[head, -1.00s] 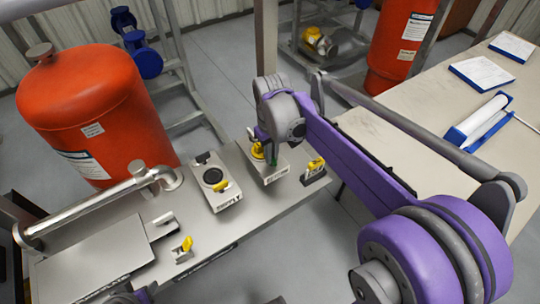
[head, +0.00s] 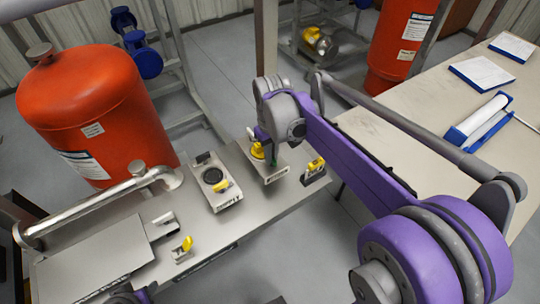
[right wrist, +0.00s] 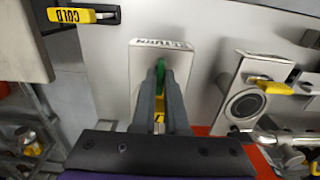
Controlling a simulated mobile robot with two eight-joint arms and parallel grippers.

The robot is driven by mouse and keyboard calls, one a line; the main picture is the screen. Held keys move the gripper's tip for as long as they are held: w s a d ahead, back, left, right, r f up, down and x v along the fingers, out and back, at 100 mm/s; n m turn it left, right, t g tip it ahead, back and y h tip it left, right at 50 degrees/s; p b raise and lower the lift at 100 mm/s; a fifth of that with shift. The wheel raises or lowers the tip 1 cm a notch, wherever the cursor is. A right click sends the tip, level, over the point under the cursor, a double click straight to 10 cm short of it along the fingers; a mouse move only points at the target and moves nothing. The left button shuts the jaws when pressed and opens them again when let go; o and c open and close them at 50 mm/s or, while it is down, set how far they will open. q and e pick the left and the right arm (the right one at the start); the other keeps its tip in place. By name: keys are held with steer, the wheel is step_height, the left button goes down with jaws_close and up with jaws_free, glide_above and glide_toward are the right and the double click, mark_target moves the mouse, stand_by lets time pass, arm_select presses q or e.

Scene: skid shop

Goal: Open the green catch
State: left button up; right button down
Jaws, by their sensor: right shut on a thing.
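The green catch (right wrist: 160,72) shows in the right wrist view between the tips of my right gripper (right wrist: 160,80). The gripper is shut on it, and the fingers hide much of it. The catch is at a pale labelled block (right wrist: 165,44), with a yellow part (right wrist: 159,108) visible between the fingers. In the head view, my right gripper (head: 270,155) reaches down to this block on the bench, beside a yellow part (head: 257,151). My left gripper cannot be made out; only a piece of my left arm shows at the bottom edge.
A block with a round black disc (head: 213,177) and yellow handle stands left of the held block. A yellow-handled fitting (head: 314,168) is close on the right, another (head: 183,246) at front left. A red tank (head: 85,115) and pipe (head: 95,207) border the bench.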

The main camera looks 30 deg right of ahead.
stand_by(0.4)
steer(key=shift+m, duration=1.8)
steer(key=shift+m, duration=2.9)
steer(key=shift+m+p, duration=0.3)
steer(key=shift+m, duration=0.2)
